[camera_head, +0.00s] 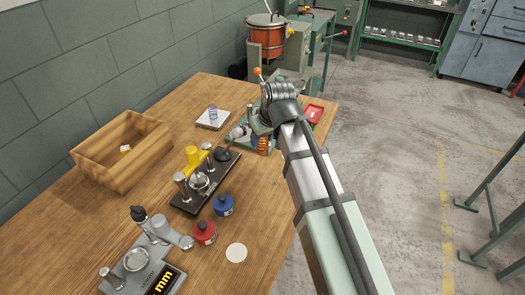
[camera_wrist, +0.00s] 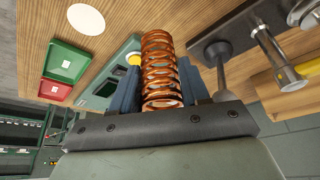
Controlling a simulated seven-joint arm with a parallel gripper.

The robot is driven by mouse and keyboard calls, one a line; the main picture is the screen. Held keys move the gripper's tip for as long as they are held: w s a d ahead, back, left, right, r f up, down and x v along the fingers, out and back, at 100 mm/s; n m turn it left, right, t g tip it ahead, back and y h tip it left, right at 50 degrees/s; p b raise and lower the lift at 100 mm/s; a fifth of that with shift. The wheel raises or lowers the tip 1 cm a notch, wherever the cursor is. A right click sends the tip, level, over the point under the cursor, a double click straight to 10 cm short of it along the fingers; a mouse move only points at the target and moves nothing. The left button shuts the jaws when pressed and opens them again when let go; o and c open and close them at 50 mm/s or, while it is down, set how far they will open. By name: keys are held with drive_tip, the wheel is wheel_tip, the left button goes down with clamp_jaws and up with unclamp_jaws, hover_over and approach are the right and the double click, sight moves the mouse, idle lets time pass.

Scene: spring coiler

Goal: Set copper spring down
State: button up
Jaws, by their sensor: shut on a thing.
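The copper spring (camera_wrist: 161,62) is an orange-brown coil. In the wrist view it stands between the two dark blue fingers of my gripper (camera_wrist: 160,88), which is shut on it. The fingers cover the sides of its lower coils. In the head view the spring (camera_head: 263,145) shows as a small orange coil beside my gripper (camera_head: 258,133), over the far right part of the wooden table. My arm hides some of the table around it. I cannot tell whether the spring touches anything below it.
A grey-green device (camera_wrist: 113,85) is close beside the spring. A black plate with gauges (camera_head: 199,184) lies to its left. A green tray (camera_wrist: 67,62) and a red tray (camera_head: 314,112) are nearby. A white disc (camera_head: 236,253), wooden box (camera_head: 99,165) and scale-like pad (camera_head: 205,124) are also on the table.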

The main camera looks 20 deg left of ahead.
sight(262, 151)
drive_tip(key=shift+f, duration=2.85)
drive_tip(key=shift+f, duration=0.1)
drive_tip(key=o, duration=1.1)
drive_tip(key=shift+o, duration=0.2)
drive_tip(key=v, duration=1.2)
drive_tip(key=shift+a, duration=0.1)
drive_tip(key=shift+w, duration=0.1)
